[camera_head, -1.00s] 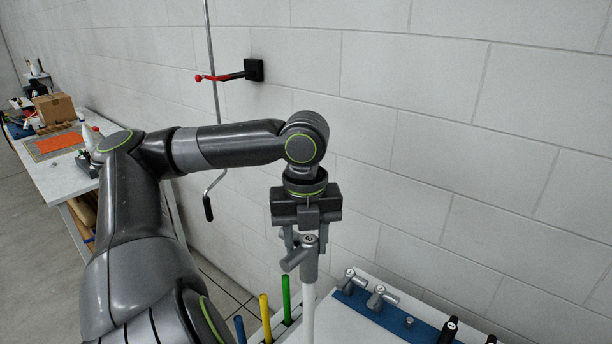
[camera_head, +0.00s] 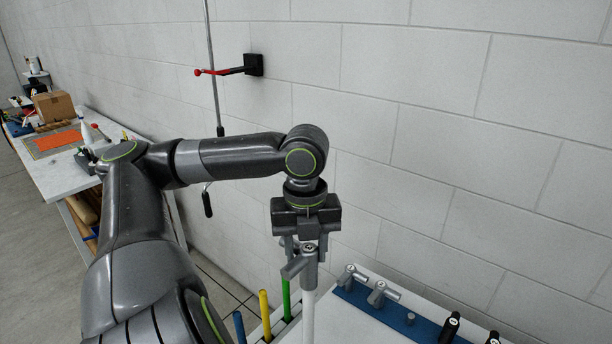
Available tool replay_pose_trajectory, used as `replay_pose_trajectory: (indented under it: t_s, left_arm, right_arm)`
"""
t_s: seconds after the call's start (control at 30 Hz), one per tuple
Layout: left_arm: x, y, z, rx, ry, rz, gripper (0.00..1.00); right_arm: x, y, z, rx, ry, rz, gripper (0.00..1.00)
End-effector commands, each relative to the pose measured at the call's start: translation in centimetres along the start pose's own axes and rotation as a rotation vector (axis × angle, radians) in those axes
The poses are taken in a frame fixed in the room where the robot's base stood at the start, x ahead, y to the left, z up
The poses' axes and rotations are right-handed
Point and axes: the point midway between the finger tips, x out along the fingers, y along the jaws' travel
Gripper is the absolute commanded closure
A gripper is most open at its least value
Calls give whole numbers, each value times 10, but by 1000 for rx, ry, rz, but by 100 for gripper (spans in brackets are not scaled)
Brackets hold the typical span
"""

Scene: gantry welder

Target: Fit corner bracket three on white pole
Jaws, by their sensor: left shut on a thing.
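My left gripper (camera_head: 304,243) comes in from the left and points down, shut on a grey corner bracket (camera_head: 302,262). The bracket has a short side arm that points down to the left. The white pole (camera_head: 308,318) stands upright directly under the bracket, and the bracket's lower socket lines up with the pole's top. The two appear to meet; I cannot tell how far the pole goes into the socket. My right gripper is not in view.
Blue, yellow (camera_head: 265,314) and green (camera_head: 286,298) poles stand left of the white pole. A workbench (camera_head: 70,175) stands far left.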

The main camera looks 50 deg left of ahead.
Motion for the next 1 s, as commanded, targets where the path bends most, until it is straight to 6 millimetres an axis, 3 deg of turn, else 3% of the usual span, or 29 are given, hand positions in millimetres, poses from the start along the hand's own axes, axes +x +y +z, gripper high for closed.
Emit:
replay_pose_trajectory:
  t_s: [0.03,0.2,0.63,0.87,1.0]
  left_arm:
    - [0,0,0,0,0,0,55]
    - [0,0,0,0,0,0,34]
    - [-9,0,0,-2,0,0,34]
    - [-36,0,0,-8,0,0,34]
    - [-64,-2,4,-20,-8,-5,34]
  right_arm:
    - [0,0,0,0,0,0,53]
    - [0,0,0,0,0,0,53]
    - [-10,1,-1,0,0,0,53]
    - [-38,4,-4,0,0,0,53]
    - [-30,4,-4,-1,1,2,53]
